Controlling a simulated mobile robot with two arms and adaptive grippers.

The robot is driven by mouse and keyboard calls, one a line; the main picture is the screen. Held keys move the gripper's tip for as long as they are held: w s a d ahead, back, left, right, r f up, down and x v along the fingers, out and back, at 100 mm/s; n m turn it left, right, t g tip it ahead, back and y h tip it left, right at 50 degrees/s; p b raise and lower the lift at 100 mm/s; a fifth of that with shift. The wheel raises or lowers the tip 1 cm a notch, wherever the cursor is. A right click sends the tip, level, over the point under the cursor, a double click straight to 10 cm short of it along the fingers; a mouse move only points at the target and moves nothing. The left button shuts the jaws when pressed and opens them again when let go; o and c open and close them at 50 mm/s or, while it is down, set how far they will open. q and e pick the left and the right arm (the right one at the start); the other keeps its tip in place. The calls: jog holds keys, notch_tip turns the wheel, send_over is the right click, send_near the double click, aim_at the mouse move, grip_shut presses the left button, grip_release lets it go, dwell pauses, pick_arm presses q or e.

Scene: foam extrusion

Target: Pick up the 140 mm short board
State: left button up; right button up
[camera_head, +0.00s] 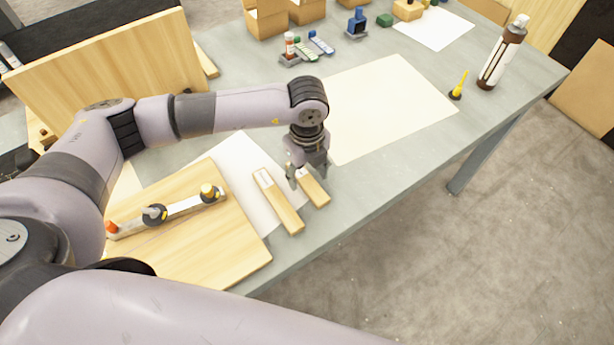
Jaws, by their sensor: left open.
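The short board (314,190) is a small light wooden piece lying flat near the table's front edge. A longer wooden board (280,205) with a pale label lies just left of it, roughly parallel. My left gripper (308,178) is open, pointing down over the far end of the short board. Its fingers hide part of that end; I cannot tell whether they touch the wood. My right gripper is out of view.
A wooden panel (235,245) carrying a bar with knobs (170,212) lies at left. A white sheet (236,165) lies under the boards' left side. A cream sheet (390,105), a caulk tube (503,52) and a yellow-tipped nozzle (459,85) are to the right. Small boxes stand behind.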

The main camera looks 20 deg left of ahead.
pick_arm(q)
jog(key=shift+f, duration=0.85)
jog(key=shift+c, duration=0.4)
jog(key=c, duration=1.2)
